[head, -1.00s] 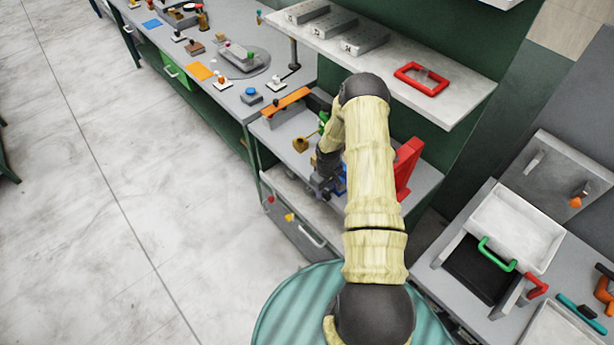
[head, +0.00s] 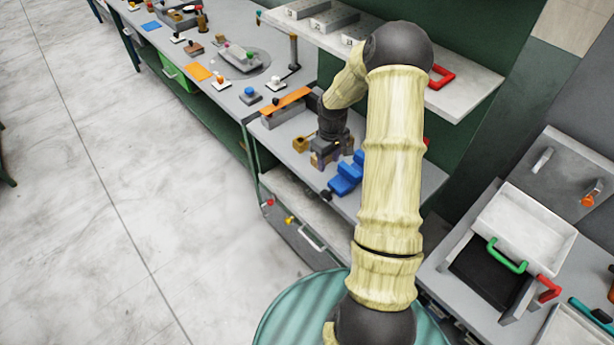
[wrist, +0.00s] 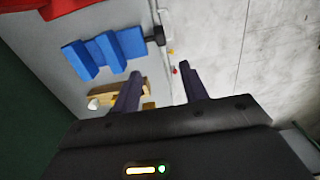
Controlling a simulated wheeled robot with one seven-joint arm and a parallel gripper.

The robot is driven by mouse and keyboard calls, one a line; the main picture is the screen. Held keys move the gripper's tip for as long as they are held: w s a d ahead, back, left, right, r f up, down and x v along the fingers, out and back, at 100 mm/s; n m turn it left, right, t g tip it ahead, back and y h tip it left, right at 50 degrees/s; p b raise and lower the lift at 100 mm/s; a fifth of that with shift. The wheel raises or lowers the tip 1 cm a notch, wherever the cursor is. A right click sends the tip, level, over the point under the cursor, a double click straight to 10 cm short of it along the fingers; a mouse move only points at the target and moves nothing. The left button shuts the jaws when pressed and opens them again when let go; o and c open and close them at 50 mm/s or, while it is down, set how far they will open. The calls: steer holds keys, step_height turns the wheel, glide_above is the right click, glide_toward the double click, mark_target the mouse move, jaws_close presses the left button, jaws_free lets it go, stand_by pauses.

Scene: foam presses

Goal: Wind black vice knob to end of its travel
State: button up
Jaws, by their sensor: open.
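The blue vice (head: 345,176) stands on the grey bench to the right of my gripper in the head view. Its black knob (head: 326,195) is at its front end, by the bench's front edge. In the wrist view the blue vice (wrist: 104,52) is at the upper left, and the black knob (wrist: 155,36) sits at its right end, beyond my fingertips. My gripper (head: 323,163) is above the bench, apart from the vice. In the wrist view my gripper (wrist: 158,80) is open, with nothing between its fingers.
A tan block (wrist: 118,93) lies behind one finger in the wrist view. An orange bar (head: 286,101) is on the bench to the left. A shelf (head: 462,100) overhangs the back. A red part (wrist: 62,8) is beyond the vice. The floor in front is clear.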

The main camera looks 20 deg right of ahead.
steer(key=s+a+r+m+t+b, duration=0.1)
steer(key=s+a+r+m+b, duration=0.1)
steer(key=s+a+r, duration=0.7)
steer(key=shift+s+a+b, duration=0.25)
steer(key=shift+a+b, duration=0.1)
steer(key=shift+a, duration=0.5)
steer(key=s+a+r+m+t+b, duration=0.1)
steer(key=s+a, duration=0.3)
steer(key=s, duration=0.5)
steer(key=shift+s+a+r+m+t+b, duration=0.15)
steer(key=shift+a+r+m+t+b, duration=0.2)
steer(key=shift+r+m+b, duration=0.2)
